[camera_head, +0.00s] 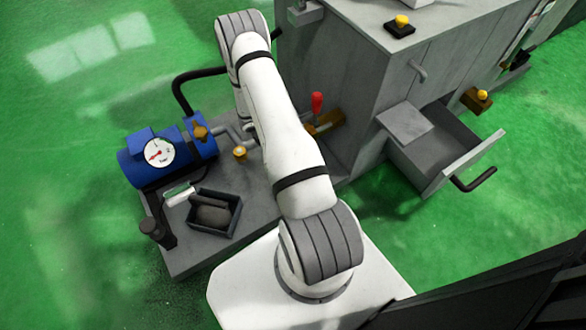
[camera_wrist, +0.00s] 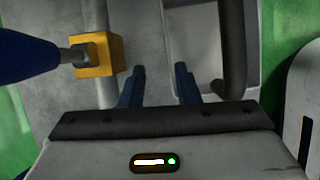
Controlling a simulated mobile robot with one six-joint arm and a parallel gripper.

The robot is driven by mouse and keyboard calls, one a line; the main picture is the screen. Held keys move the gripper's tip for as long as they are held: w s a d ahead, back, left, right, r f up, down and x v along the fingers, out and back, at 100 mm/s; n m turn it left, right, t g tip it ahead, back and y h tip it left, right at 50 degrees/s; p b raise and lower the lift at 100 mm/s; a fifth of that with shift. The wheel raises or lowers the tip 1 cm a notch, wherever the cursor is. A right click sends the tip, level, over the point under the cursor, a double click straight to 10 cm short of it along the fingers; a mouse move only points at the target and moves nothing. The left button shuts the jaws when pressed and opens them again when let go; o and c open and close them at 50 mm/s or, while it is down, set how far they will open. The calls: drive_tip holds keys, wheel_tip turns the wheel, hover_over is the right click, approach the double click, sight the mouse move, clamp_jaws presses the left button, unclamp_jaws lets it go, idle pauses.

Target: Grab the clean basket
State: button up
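A small dark grey open-topped basket (camera_head: 236,224) stands on the low grey bench in the head view, with a grey rounded object inside. I cannot tell whether it is the clean basket. My gripper (camera_wrist: 160,72) shows in the wrist view with its two dark blue fingers apart and nothing held between them. Below the fingers is a grey surface with a lighter, rounded-cornered panel or recess (camera_wrist: 193,40). A thick dark bar (camera_wrist: 232,45) runs beside the right finger. In the head view my gripper is hidden.
A blue pump (camera_head: 135,168) with a dial stands behind the basket. A grey machine has an open drawer (camera_head: 465,158) with a dark handle and a red-knobbed lever (camera_head: 317,102). In the wrist view, a yellow block (camera_wrist: 98,54) lies left of the fingers. Green floor lies around.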

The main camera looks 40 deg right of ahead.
drive_tip(key=shift+n, duration=0.4)
drive_tip(key=f, duration=0.3)
drive_tip(key=s+f+b, duration=0.1)
drive_tip(key=f, duration=0.1)
drive_tip(key=shift+d, duration=0.3)
drive_tip(key=b+x, duration=0.2)
drive_tip(key=x, duration=0.4)
drive_tip(key=shift+r, duration=0.1)
drive_tip(key=shift+c, duration=0.2)
clamp_jaws()
